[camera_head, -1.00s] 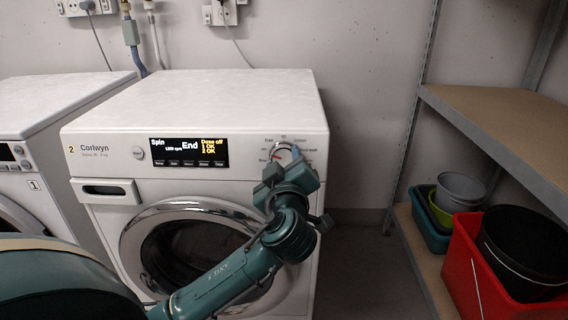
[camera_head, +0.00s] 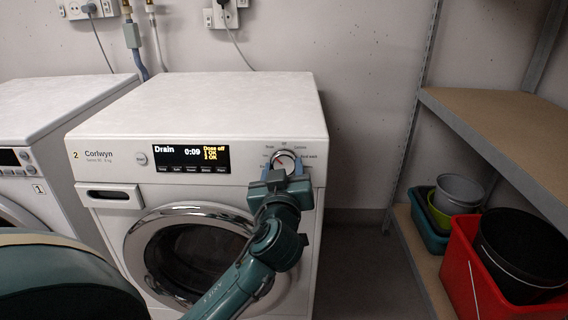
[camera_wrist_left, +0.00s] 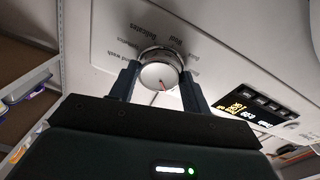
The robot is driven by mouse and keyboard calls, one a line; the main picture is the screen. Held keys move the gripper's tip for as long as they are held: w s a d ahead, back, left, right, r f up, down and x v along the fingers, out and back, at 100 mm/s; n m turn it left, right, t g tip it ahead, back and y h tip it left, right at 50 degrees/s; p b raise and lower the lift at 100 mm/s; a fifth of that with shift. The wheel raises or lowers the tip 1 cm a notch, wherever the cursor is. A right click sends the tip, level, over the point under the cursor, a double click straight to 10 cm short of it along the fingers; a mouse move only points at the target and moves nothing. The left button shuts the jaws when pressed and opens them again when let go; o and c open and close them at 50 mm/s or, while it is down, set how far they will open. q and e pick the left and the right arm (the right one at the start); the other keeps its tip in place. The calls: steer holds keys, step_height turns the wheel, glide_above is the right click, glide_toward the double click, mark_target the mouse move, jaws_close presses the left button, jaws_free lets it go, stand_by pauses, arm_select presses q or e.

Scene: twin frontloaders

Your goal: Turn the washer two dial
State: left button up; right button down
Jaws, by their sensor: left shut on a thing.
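Washer two (camera_head: 195,115), marked with a yellow 2 and "Corlwyn", stands in the middle of the head view. Its round silver dial (camera_head: 284,162) is at the right of the control panel. Its display (camera_head: 187,159) reads "Drain" and 0:09, with "Dose off" and two OK lines. My left gripper (camera_head: 283,168) is at the dial, its fingers on either side of it and shut on it. In the left wrist view, the dial (camera_wrist_left: 159,76) sits between the two fingers, with a red pointer mark on its face. My right gripper is not in view.
Washer one (camera_head: 45,130) stands on the left. A shelf unit (camera_head: 500,125) is on the right, with a red bin (camera_head: 468,262) and several tubs on its lower board. Bare floor lies between washer two and the shelf.

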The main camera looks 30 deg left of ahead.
arm_select(q)
steer(key=m+p, duration=0.2)
steer(key=m, duration=0.1)
steer(key=shift+a+r+h+p, duration=0.1)
steer(key=shift+r+h+p, duration=0.05)
steer(key=shift+h+p, duration=0.15)
steer(key=m+p, duration=0.2)
steer(key=m, duration=0.1)
steer(key=shift+s+h+p, duration=0.1)
steer(key=shift+h+p, duration=0.2)
steer(key=shift+p, duration=0.05)
steer(key=shift+m+p, duration=0.4)
steer(key=shift+m, duration=0.1)
steer(key=shift+m+h+p, duration=0.4)
steer(key=shift+m+p, duration=0.7)
steer(key=shift+m, duration=0.1)
steer(key=shift+m+p, duration=0.3)
steer(key=shift+m, duration=0.1)
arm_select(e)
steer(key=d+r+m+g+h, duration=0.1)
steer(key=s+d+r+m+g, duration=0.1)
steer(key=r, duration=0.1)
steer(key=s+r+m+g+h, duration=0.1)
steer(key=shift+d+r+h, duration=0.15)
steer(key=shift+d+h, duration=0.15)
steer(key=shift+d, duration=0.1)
arm_select(q)
steer(key=o, duration=1)
steer(key=shift+c, duration=0.2)
